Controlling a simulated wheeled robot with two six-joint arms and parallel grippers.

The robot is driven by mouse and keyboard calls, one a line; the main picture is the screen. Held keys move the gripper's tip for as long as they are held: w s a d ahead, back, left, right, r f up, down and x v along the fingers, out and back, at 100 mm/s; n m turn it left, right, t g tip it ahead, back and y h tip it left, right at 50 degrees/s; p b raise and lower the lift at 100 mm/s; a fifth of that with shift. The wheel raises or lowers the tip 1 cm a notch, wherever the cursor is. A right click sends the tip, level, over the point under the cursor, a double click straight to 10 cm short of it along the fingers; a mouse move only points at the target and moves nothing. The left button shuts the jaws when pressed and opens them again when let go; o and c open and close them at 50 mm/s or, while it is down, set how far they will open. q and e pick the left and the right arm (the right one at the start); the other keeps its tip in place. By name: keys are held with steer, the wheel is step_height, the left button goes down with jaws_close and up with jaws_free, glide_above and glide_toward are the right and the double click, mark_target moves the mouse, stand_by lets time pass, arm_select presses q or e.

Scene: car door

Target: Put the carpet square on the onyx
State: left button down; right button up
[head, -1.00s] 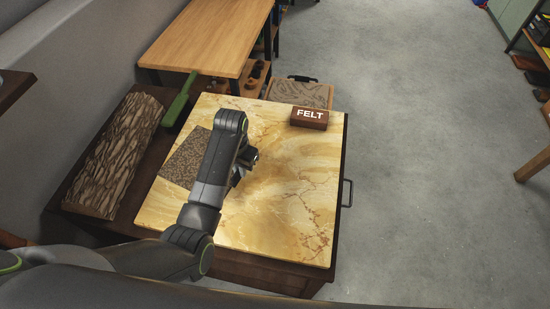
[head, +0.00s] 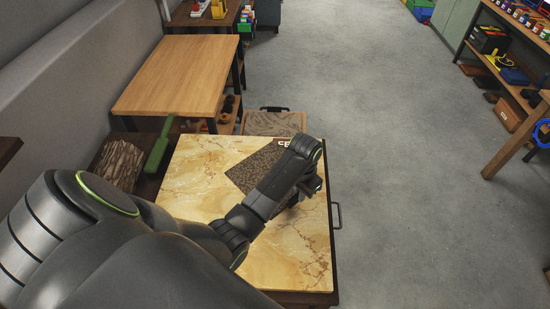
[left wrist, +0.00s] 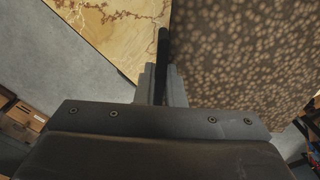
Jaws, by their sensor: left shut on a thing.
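The carpet square (head: 255,168) is dark brown with a lighter speckle. In the head view it is above the middle of the yellow veined slab (head: 190,180), which looks like the onyx. My left arm hides part of the carpet square. My left gripper (head: 303,192) is shut on it. In the left wrist view the carpet square (left wrist: 245,55) fills the upper right, with a dark bar-like edge between the fingertips (left wrist: 163,85). The slab (left wrist: 115,25) shows beyond it. The exact gap between carpet and slab cannot be told. My right gripper is not in view.
A bark-textured panel (head: 122,163) and a green tool (head: 159,150) are at left. A wooden table (head: 180,75) stands behind, with a patterned board (head: 273,123) near it. Open floor is at right.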

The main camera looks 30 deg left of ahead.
arm_select(q)
steer(key=f, duration=0.5)
steer(key=shift+w+d+f, duration=0.1)
steer(key=shift+d, duration=0.15)
steer(key=shift+f, duration=2.3)
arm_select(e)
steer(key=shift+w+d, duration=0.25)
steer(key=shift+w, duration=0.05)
arm_select(q)
steer(key=shift+f, duration=0.1)
steer(key=c, duration=1.5)
jaws_free()
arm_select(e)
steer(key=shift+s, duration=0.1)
arm_select(q)
steer(key=shift+r, duration=0.55)
step_height(320, 180, up, 11)
steer(key=shift+r, duration=0.1)
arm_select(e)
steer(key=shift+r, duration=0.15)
